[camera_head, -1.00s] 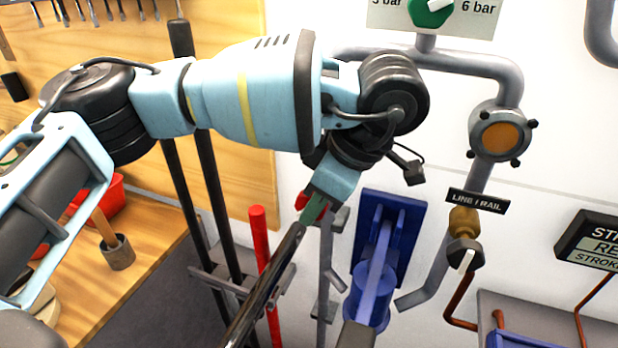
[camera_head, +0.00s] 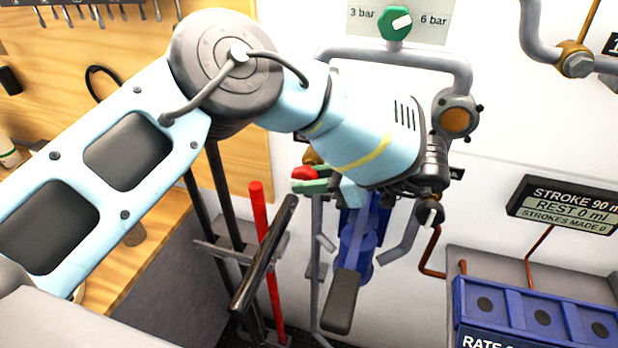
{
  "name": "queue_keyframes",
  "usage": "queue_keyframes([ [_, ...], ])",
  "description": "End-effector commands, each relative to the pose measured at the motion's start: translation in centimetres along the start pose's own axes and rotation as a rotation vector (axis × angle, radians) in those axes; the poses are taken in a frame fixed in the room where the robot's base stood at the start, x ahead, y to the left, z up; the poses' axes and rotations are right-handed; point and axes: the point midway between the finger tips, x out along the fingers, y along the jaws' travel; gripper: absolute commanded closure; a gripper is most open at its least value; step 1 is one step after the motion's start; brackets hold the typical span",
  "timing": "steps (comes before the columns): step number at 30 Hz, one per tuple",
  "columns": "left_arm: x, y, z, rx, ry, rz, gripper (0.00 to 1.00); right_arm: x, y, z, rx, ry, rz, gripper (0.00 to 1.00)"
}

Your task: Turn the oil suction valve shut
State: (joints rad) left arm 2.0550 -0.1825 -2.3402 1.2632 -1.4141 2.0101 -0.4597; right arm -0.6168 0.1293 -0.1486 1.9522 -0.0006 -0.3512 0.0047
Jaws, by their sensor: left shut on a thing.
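My left gripper (camera_head: 312,180), with green fingers, is shut on a red valve handle (camera_head: 304,173) on the wall left of the blue pump. A bit of the valve's brass body (camera_head: 312,157) shows just above; the rest is hidden behind my forearm and wrist. Its label is covered, so I cannot read whether this is the oil suction valve. How far the handle is turned is also hard to tell. My right gripper is not in view.
A blue pump (camera_head: 357,240) with a dark-gripped lever (camera_head: 342,300) stands below my wrist. A red bar (camera_head: 263,240) and black bars stand left of it. A black knob with a white pointer (camera_head: 430,214) is at right, near a blue box (camera_head: 520,312).

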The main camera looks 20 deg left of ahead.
Motion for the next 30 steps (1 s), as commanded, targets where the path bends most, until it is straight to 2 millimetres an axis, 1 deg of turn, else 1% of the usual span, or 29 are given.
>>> queue_keyframes([
  [1, -0.17, 0.09, -0.27, -0.009, 0.014, 0.005, 0.99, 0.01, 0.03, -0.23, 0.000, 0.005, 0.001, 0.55],
  [17, -0.05, 0.06, -0.08, -0.004, 0.038, 0.002, 0.99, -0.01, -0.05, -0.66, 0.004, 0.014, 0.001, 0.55],
  [18, -0.04, 0.05, -0.07, -0.004, 0.038, 0.002, 0.75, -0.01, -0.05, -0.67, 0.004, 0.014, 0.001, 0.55],
  [23, -0.02, 0.04, -0.01, -0.003, 0.037, 0.002, 0.55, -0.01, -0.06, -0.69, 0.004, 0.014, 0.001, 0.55],
  [30, 0.02, 0.00, 0.06, 0.000, 0.036, 0.000, 0.55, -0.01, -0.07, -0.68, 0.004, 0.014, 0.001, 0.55],
])
